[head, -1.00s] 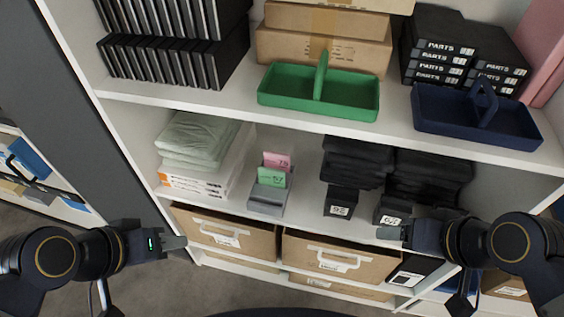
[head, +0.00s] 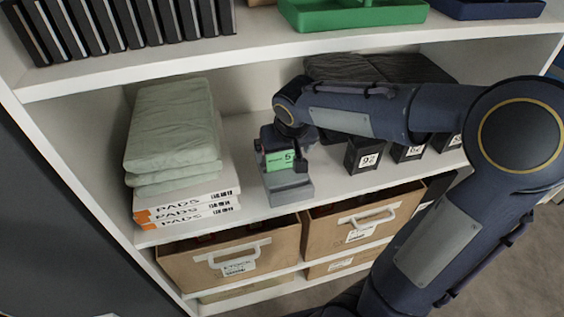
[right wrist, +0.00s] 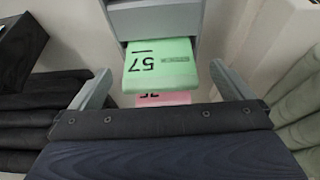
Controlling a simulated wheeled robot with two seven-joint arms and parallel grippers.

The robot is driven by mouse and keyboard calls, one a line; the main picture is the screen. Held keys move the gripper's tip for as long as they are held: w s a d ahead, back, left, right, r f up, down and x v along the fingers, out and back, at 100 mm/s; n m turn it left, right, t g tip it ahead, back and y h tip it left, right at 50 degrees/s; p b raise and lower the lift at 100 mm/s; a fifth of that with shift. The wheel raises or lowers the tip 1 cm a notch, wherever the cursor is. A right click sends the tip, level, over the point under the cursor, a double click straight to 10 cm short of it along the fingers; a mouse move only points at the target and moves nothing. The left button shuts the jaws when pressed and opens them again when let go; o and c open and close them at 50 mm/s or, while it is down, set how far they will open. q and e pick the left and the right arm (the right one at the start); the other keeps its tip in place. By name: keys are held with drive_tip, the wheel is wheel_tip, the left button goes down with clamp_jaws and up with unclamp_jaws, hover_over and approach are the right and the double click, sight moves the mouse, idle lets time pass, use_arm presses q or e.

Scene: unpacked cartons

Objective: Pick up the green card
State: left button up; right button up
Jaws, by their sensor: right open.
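The green card (head: 280,160), marked 57, stands upright in a grey holder (head: 290,190) on the middle shelf. It also shows in the right wrist view (right wrist: 160,66), with the holder (right wrist: 155,20) above it in the picture. A pink card (right wrist: 163,99) shows beside the green one there; in the head view my right gripper hides it. My right gripper (head: 281,148) is open at the card's top, from above and behind. In the right wrist view its fingers (right wrist: 160,75) lie on either side of the green card, with gaps. My left gripper is out of view.
Folded green cloths (head: 172,125) on boxes of pads (head: 190,205) stand left of the holder. Black boxes (head: 364,155) and dark folded cloth (head: 345,68) are to the right. The upper shelf (head: 200,72) runs above; cardboard bins (head: 235,255) sit below.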

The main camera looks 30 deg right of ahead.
sight(282, 155)
drive_tip(key=x, duration=0.4)
drive_tip(key=shift+w+d+b, duration=0.1)
drive_tip(key=shift+w+b, duration=0.05)
drive_tip(key=shift+b, duration=0.2)
drive_tip(key=shift+r, duration=0.1)
drive_tip(key=c, duration=1)
drive_tip(key=shift+r, duration=0.1)
